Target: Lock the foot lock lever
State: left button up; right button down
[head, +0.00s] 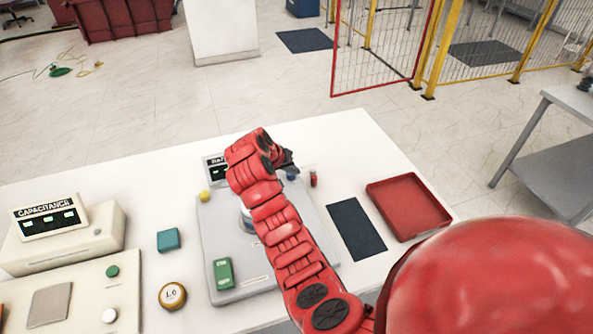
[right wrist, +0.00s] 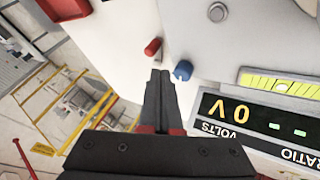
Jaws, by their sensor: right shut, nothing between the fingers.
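My right gripper (head: 287,160) is over the far right corner of the grey platform (head: 262,297) on the table. In the right wrist view its fingers (right wrist: 160,78) are shut and empty, close beside a small blue knob (right wrist: 183,70). A red knob-like piece (right wrist: 153,46) lies just past the fingertips. In the head view the red piece (head: 313,179) and the blue knob (head: 292,174) show right of the gripper. I cannot tell for sure which piece is the foot lock lever. Contact with the blue knob is unclear. My left gripper is not in view.
A ratio meter (right wrist: 235,113) reading 0 V stands near the gripper, with a yellow level vial (right wrist: 281,84) beside it. A dark mat (head: 356,229) and a red tray (head: 408,207) lie to the right. A capacitance meter (head: 48,215) stands at left. My arm hides much of the platform.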

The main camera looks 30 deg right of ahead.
aim_at(302, 183)
jog(key=p+x, duration=0.3)
jog(key=x, duration=0.3)
jog(key=shift+d+f, duration=0.25)
jog(key=shift+w+d+f, duration=0.1)
jog(key=shift+d+f, duration=0.25)
jog(key=shift+f, duration=0.3)
